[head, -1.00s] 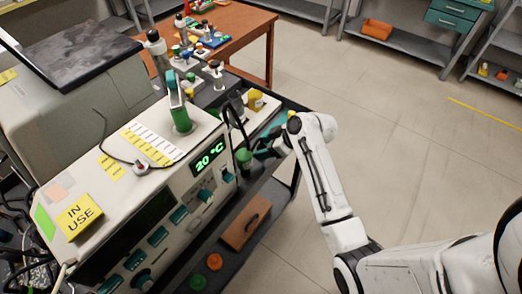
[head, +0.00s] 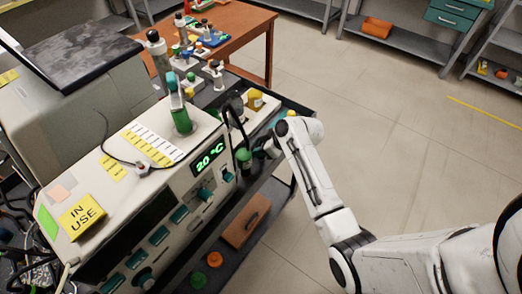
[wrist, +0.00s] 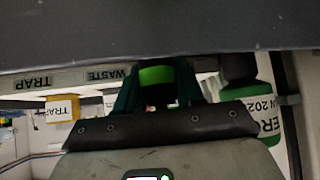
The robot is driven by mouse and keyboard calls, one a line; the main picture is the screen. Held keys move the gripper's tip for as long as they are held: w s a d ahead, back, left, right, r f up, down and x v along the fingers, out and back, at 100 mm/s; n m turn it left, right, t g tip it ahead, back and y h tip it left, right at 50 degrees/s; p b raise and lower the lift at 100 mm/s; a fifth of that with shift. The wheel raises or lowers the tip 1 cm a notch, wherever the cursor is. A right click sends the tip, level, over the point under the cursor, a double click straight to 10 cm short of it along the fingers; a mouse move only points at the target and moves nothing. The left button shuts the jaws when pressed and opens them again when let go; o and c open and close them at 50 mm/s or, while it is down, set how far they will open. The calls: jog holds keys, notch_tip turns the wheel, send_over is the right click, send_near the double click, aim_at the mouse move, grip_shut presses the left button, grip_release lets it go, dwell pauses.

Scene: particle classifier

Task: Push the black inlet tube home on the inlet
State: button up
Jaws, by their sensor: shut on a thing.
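The black inlet tube (head: 237,122) arches beside the front corner of the machine and comes down to a green-bodied bottle or fitting (head: 243,160). My gripper (head: 258,150) is right beside that lower end, mostly hidden by my wrist in the head view. In the wrist view, the teal fingers of my gripper (wrist: 158,92) are closed around a dark piece with a bright green band (wrist: 157,74), which I take to be the tube's end. The inlet itself is not clearly visible, and I cannot tell how far the tube sits on it.
The cream machine (head: 130,195) with a 20 °C display (head: 209,157) stands close on the left. A yellow-labelled jar (head: 254,100) is behind the tube. Trap and waste labels (wrist: 105,74) show in the wrist view. The floor to the right is clear.

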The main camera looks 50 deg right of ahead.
jog(key=c, duration=0.3)
jog(key=shift+c, duration=0.2)
jog(key=shift+r, duration=0.15)
